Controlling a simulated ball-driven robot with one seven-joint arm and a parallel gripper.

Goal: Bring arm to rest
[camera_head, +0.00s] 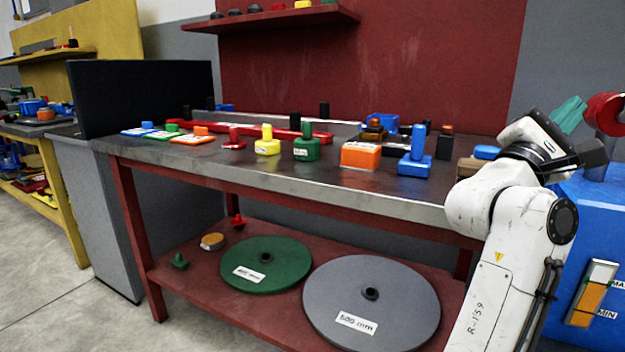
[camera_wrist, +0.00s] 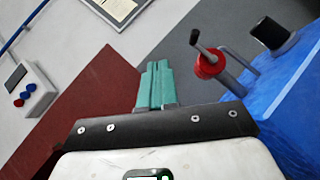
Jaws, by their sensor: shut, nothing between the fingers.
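My white arm (camera_head: 505,240) rises at the right of the head view, in front of the right end of the workbench. My gripper (camera_head: 571,112) has green fingers and points up and to the right, above the blue tank. In the wrist view the gripper's green fingers (camera_wrist: 155,85) are together with nothing between them. They point toward the wall. No object touches the fingertips in either view.
A metal-topped bench (camera_head: 330,185) holds several coloured blocks and pegs. Its lower shelf carries a green disc (camera_head: 266,278) and a grey disc (camera_head: 385,290). A blue tank (camera_head: 570,255) with a red-collared fitting (camera_wrist: 208,65) stands close to my arm. Grey floor (camera_head: 60,290) is clear at left.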

